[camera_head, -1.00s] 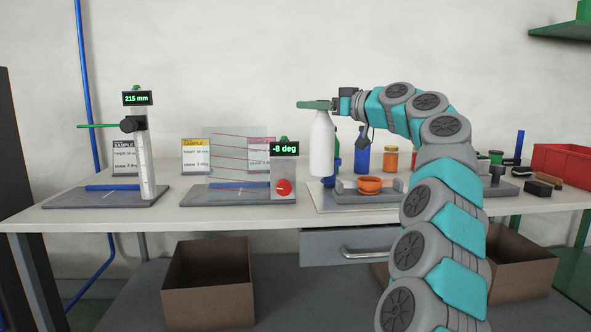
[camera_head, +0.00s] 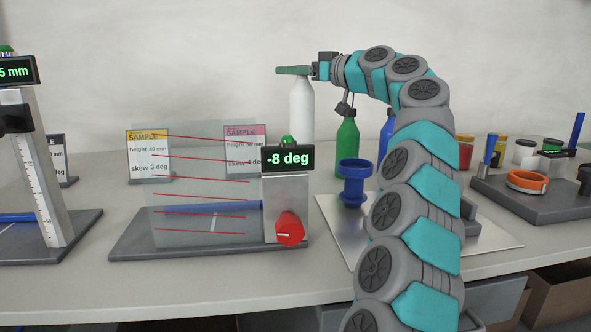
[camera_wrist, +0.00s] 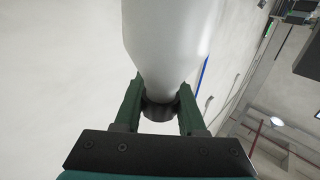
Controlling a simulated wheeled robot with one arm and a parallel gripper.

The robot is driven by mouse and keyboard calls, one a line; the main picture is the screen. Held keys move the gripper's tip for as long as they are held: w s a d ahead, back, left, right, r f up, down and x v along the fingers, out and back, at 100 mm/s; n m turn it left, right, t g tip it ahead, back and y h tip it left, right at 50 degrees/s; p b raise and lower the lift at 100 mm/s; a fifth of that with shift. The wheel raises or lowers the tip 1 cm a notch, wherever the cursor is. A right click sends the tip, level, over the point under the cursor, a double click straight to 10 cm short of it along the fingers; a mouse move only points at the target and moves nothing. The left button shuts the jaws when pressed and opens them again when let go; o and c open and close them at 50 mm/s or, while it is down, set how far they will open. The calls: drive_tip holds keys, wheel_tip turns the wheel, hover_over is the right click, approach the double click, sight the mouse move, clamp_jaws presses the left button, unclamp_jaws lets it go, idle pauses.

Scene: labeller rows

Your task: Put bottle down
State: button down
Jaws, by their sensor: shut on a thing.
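A white bottle (camera_head: 301,108) hangs upright below my gripper (camera_head: 292,71) in the head view. My gripper is shut on its neck from the right side. In the wrist view, the two green fingers (camera_wrist: 160,105) sit on either side of the dark neck, and the white bottle body (camera_wrist: 165,45) fills the top middle. The bottle's lower end is partly hidden behind the display of the skew gauge (camera_head: 285,185), so I cannot tell its gap to the table.
A green bottle (camera_head: 347,140) and a blue flanged holder (camera_head: 353,182) stand right of the white bottle. A glass panel with red lines (camera_head: 200,190) stands left. Sample cards (camera_head: 148,155) stand behind. The table front (camera_head: 190,290) is bare.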

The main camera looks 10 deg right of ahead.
sight(292, 111)
drive_tip(key=shift+w+f+b, duration=0.2)
drive_tip(key=shift+f+b, duration=0.1)
drive_tip(key=shift+f, duration=2.2)
drive_tip(key=shift+w+f+b, duration=0.15)
drive_tip(key=shift+f+b, duration=0.15)
drive_tip(key=shift+f, duration=2.4)
drive_tip(key=c, duration=0.5)
unclamp_jaws()
drive_tip(key=shift+r, duration=0.1)
drive_tip(key=shift+r, duration=0.25)
drive_tip(key=b+v, duration=0.2)
drive_tip(key=v, duration=1)
